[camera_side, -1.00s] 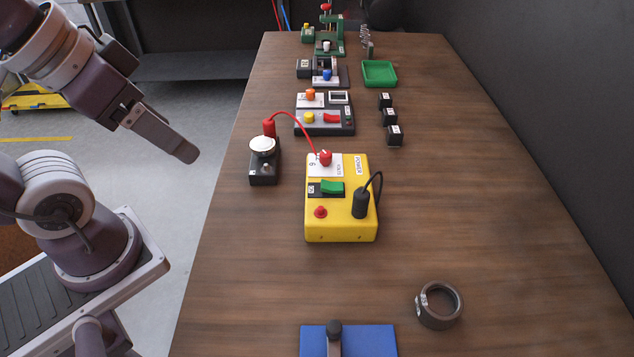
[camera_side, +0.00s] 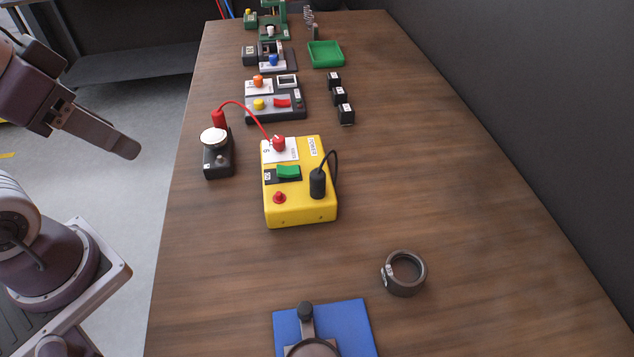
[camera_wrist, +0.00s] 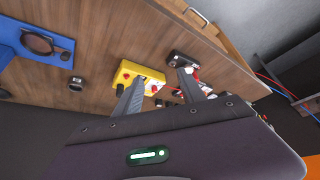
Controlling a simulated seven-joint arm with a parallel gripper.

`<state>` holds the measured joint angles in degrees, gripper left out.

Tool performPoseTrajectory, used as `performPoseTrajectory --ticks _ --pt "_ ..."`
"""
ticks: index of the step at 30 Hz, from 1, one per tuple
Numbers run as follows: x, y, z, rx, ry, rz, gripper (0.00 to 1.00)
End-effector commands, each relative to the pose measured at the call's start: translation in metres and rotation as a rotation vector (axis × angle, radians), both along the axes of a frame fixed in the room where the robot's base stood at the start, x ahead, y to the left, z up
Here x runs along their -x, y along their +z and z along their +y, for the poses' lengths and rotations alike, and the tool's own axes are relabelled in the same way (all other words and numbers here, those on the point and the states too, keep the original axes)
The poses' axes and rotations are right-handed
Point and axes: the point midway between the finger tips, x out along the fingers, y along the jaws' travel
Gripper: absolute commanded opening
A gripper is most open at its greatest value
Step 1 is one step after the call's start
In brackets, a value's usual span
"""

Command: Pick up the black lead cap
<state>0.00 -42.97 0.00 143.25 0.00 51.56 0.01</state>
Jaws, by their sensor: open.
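The black lead cap (camera_side: 318,183) stands upright at the right front of the yellow power box (camera_side: 300,209), with a black cable looping from its top to the box's right side. My gripper (camera_side: 128,150) is off the table's left edge in the side view, well left of the box and apart from everything. In the wrist view its two fingers (camera_wrist: 165,90) are spread with nothing between them.
A black block with a white disc (camera_side: 214,138) stands left of the box, joined to it by a red lead (camera_side: 245,108). A metal ring (camera_side: 404,274) and a blue plate (camera_side: 350,318) lie in front. Small black blocks (camera_side: 341,98) and a green tray (camera_side: 325,54) are farther back.

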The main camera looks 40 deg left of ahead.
Motion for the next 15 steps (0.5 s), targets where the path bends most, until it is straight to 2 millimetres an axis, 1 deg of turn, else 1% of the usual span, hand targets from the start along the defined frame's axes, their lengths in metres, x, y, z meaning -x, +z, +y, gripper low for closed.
performPoseTrajectory --ticks 6,8,10,11,13,14,15 --pt "0.0 0.0 0.0 0.0 0.0 0.0 0.48" --pt "-0.004 0.002 -0.002 -0.003 -0.016 0.008 0.48" --pt "-0.02 0.008 -0.009 -0.013 -0.075 0.041 0.48" --pt "-0.031 0.011 -0.014 -0.021 -0.116 0.063 0.48" --pt "-0.065 0.015 -0.033 -0.045 -0.239 0.122 0.48" --pt "-0.08 0.014 -0.044 -0.056 -0.297 0.149 0.48" --pt "-0.1 0.01 -0.06 -0.071 -0.374 0.182 0.48"
